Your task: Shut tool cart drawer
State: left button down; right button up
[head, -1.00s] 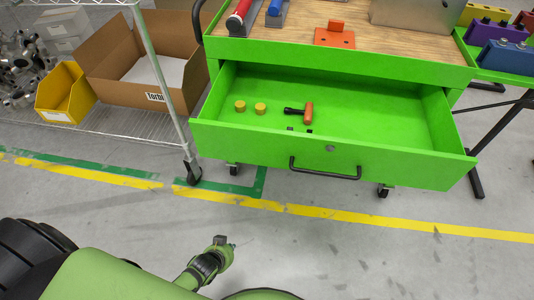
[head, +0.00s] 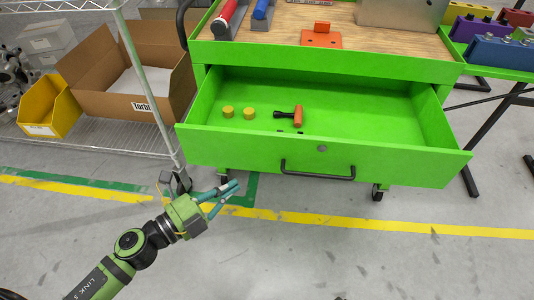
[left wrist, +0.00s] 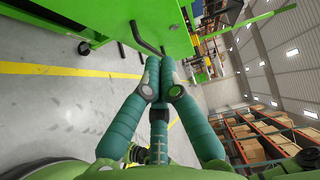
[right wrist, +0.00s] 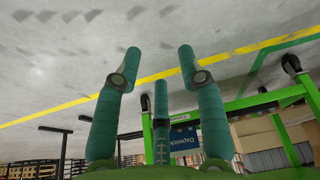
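The green tool cart drawer (head: 400,161) is pulled well out of the cart (head: 330,62), its inside showing. A black bar handle (head: 318,176) sits on its front panel. My left gripper (head: 233,187) is left of the handle and slightly lower in the head view, apart from it. In the left wrist view its teal fingers (left wrist: 160,72) converge with their tips together, empty, with the dark handle (left wrist: 146,37) beyond them. My right gripper (right wrist: 160,55) is out of the head view; its fingers are spread and empty in the right wrist view.
Two yellow round pieces (head: 249,112) and an orange-headed tool (head: 297,116) lie in the drawer. A wire shelf (head: 110,149) with a cardboard box (head: 95,100) and yellow bin (head: 42,114) stands at left. The floor before the cart is clear.

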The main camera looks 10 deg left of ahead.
pick_arm(q)
jog(key=shift+m+h, duration=0.3)
jog(key=shift+m, duration=0.2)
jog(key=shift+w+a+r+p+x, duration=0.2)
jog(key=shift+p+x, duration=0.1)
jog(key=shift+x, duration=1.85)
jog(key=shift+w+a+r+p+x, duration=0.1)
jog(key=shift+w+a+p+x, duration=0.15)
jog(key=shift+x, duration=1.95)
jog(key=shift+w+a+r+p+x, duration=0.1)
jog(key=shift+p+x, duration=0.25)
jog(key=shift+x, duration=1.8)
pick_arm(e)
jog(key=shift+w+d+f+t, duration=0.1)
jog(key=shift+w+d+t, duration=0.1)
jog(key=shift+w+t, duration=0.2)
